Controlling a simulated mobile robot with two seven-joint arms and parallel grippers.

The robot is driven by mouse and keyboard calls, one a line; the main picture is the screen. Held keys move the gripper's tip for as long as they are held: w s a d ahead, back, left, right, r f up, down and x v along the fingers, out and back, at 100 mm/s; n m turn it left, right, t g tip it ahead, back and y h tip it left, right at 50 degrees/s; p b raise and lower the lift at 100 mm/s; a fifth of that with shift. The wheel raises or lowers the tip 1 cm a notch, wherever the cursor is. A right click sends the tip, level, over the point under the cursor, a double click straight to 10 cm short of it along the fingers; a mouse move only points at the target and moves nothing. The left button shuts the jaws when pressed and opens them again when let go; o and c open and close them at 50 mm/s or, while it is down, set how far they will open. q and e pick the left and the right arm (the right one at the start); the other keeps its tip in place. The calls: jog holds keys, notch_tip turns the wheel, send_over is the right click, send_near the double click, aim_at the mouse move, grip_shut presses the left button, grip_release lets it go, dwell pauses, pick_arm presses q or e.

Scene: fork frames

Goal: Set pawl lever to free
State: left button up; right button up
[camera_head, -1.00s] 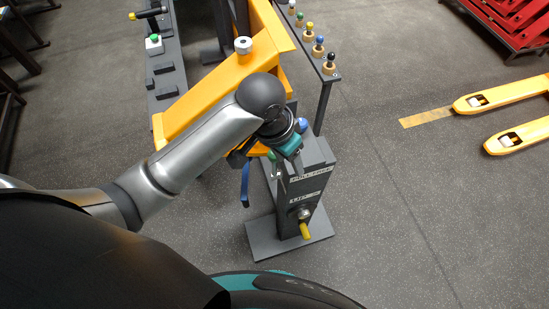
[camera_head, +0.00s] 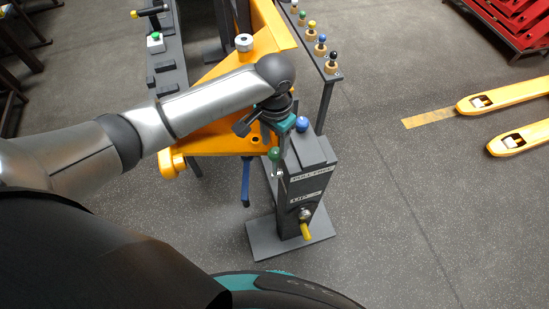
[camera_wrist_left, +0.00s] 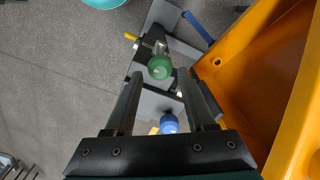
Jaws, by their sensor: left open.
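A dark grey post (camera_head: 312,152) stands on a flat base plate, with white labels on its front; the upper one is hard to read. A green ball knob (camera_head: 274,153) is at the post's left side, and a blue ball knob (camera_head: 302,124) is on top. I cannot tell which knob belongs to the pawl lever. A yellow-tipped handle (camera_head: 306,230) is low on the front. My left gripper (camera_wrist_left: 160,78) is open and empty. In the left wrist view the green knob (camera_wrist_left: 160,67) shows between its fingertips and the blue knob (camera_wrist_left: 169,123) farther back between its fingers; contact is unclear.
An orange frame (camera_head: 210,138) stands close behind and left of the post. A blue lever (camera_head: 246,181) hangs beside it. A rail with several coloured knobs (camera_head: 322,50) is behind. Pallet forks (camera_head: 510,96) lie at right. The floor right of the post is clear.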

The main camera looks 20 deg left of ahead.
aim_at(275, 159)
pick_arm(q)
notch_tip(275, 159, down, 8)
jog(key=shift+r+b, duration=0.1)
jog(key=shift+b, duration=0.45)
jog(key=shift+c, duration=0.2)
grip_shut()
dwell(1.0)
